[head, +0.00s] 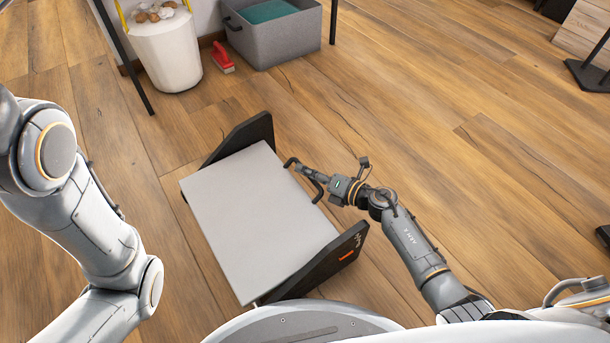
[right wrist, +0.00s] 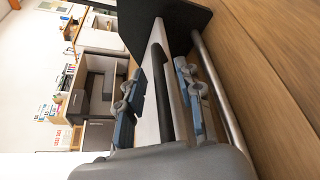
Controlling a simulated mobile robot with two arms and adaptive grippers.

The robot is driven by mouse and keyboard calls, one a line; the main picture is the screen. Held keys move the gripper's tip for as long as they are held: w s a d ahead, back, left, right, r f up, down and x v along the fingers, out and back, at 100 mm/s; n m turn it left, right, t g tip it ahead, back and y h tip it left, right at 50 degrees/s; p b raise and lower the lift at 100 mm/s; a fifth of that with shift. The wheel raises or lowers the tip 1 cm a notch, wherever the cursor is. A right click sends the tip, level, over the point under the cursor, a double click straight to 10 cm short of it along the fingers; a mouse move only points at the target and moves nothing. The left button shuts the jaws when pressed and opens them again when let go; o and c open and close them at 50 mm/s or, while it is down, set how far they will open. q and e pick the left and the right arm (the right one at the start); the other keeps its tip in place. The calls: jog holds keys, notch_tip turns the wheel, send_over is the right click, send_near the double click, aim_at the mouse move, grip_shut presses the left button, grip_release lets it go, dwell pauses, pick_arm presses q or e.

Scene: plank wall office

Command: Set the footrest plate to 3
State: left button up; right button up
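The footrest stands on the floor with its light grey plate (head: 262,222) sloping between two black side panels. The near panel (head: 322,268) carries small white marks, too small to read, and an orange mark (head: 346,256). My right gripper (head: 304,177) is at the plate's right edge, its fingers spread. In the right wrist view the fingers (right wrist: 161,98) stand on either side of a black bar (right wrist: 168,85) along the pale plate edge, with gaps visible. A metal rod (right wrist: 222,90) runs beside them. My left arm shows at left, but its gripper is out of frame.
A white bin (head: 166,50), a red stapler-like object (head: 222,58) and a grey crate (head: 280,38) stand at the back by a black table leg (head: 333,20). A black stand base (head: 588,75) is at far right.

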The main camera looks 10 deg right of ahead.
jog(key=shift+w+a+f, duration=0.2)
jog(key=shift+w+a, duration=0.25)
jog(key=shift+w, duration=0.05)
grip_shut()
